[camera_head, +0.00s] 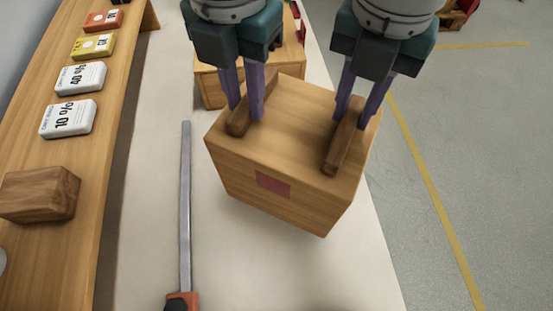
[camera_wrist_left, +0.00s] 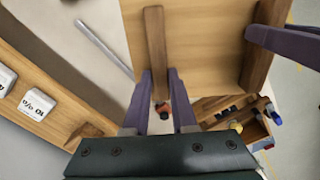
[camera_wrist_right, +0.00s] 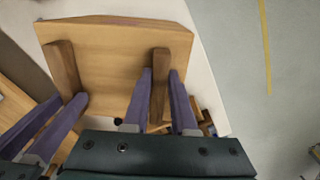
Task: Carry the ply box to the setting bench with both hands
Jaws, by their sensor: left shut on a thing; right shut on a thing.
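The ply box (camera_head: 290,105) is a light wooden cube with a red square on its near side and two dark wooden bar handles on top. My left gripper (camera_head: 245,110) is shut on the left handle (camera_head: 237,128). My right gripper (camera_head: 354,118) is shut on the right handle (camera_head: 338,152). The box appears held above a pale bench top (camera_head: 150,200), turned slightly against its edges, with a soft shadow below. The box top also shows in the left wrist view (camera_wrist_left: 205,45) and the right wrist view (camera_wrist_right: 115,75). Its underside is hidden.
Behind the box is another wooden box or crate (camera_head: 208,88), partly hidden. A clamp (camera_head: 185,210) with an orange end lies left of the box. A wooden shelf (camera_head: 60,240) on the left holds labelled blocks and a brown wood block (camera_head: 40,192). Grey floor (camera_head: 470,150) is open at right.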

